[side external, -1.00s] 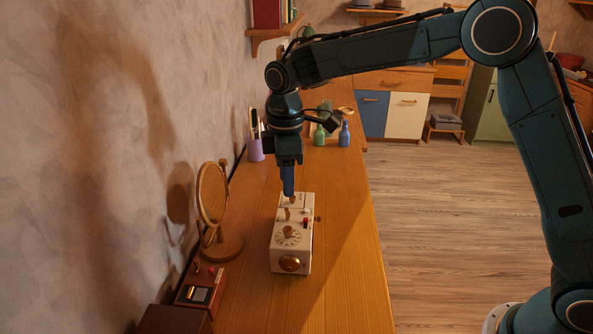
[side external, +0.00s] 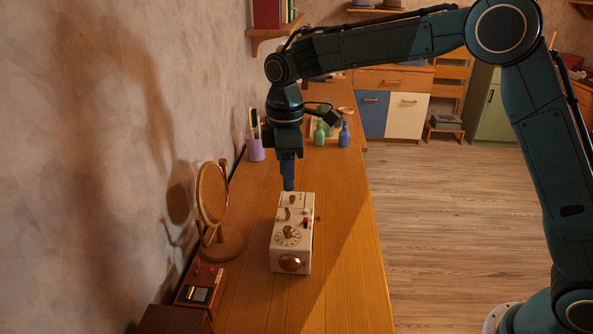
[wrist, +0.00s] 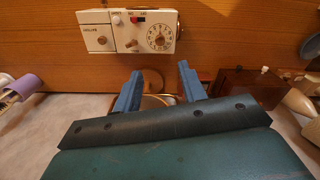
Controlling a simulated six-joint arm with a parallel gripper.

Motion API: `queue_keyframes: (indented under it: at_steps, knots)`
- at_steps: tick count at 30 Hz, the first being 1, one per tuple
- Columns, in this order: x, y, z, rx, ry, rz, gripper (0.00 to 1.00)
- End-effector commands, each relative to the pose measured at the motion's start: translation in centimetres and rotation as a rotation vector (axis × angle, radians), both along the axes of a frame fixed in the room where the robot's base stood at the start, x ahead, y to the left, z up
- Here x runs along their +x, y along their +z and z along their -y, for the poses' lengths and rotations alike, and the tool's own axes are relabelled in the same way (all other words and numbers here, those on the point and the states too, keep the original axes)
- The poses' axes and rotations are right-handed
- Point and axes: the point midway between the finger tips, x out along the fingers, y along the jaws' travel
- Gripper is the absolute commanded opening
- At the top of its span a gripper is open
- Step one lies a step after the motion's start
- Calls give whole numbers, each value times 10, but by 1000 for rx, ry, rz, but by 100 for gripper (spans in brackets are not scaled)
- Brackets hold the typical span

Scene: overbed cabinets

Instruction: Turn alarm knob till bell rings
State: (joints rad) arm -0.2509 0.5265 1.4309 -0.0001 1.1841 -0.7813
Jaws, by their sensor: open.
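A white alarm box (side external: 292,257) stands on the wooden desk, with a round dial and brown knobs on its upper face and a round brown part on its near end. A dial knob (side external: 289,231) sits at the dial's centre, and another knob (side external: 292,199) is near the far end. My gripper (side external: 288,185) is just above the far end of the box, pointing down. In the wrist view the two blue fingers (wrist: 158,88) are apart with nothing between them. The box (wrist: 126,31) is beyond the fingertips there, with its dial knob (wrist: 159,41) to the right. I cannot tell which knob is the alarm's.
A round mirror (side external: 212,192) on a wooden base stands left of the box. A red-brown device (side external: 200,288) is at front left. A purple pen cup (side external: 255,150) and bottles (side external: 319,134) stand farther back. The desk right of the box is clear.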

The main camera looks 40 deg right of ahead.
Motion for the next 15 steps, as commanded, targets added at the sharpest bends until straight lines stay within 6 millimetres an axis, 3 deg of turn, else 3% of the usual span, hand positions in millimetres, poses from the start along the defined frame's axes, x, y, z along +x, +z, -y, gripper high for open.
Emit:
queue_keyframes:
  at_steps: [8, 15]
  knots:
    - [0, -10, 0, 0, 0, -1, 41]
    - [0, -36, 0, -1, 0, -3, 41]
